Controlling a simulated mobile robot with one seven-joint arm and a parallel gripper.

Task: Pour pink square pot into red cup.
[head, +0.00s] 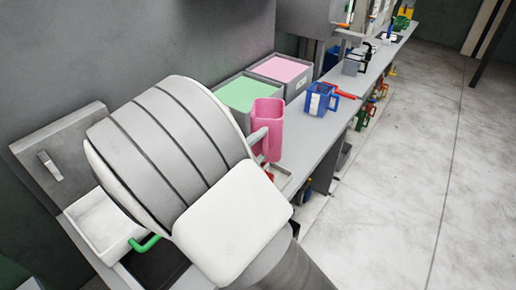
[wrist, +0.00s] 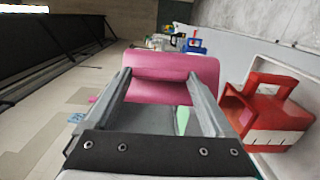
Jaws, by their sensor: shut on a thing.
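The pink square pot (head: 268,122) is in my gripper, about upright in the head view, near the front edge of the bench. My gripper (head: 258,139) is shut on it; in the wrist view my gripper (wrist: 160,82) has a finger on either side of the pink pot (wrist: 168,66). A red square cup (wrist: 268,112) with a handle and a white band is to the right of my gripper in the wrist view, apart from the pot. In the head view my arm hides most of that area. The pot's contents are not visible.
Grey bins of green foam (head: 243,92) and pink foam (head: 282,68) stand behind the pot. A blue cup (head: 318,100) stands further along the bench, beside a red object (head: 341,94). A white tray (head: 100,225) is at lower left. The floor at right is clear.

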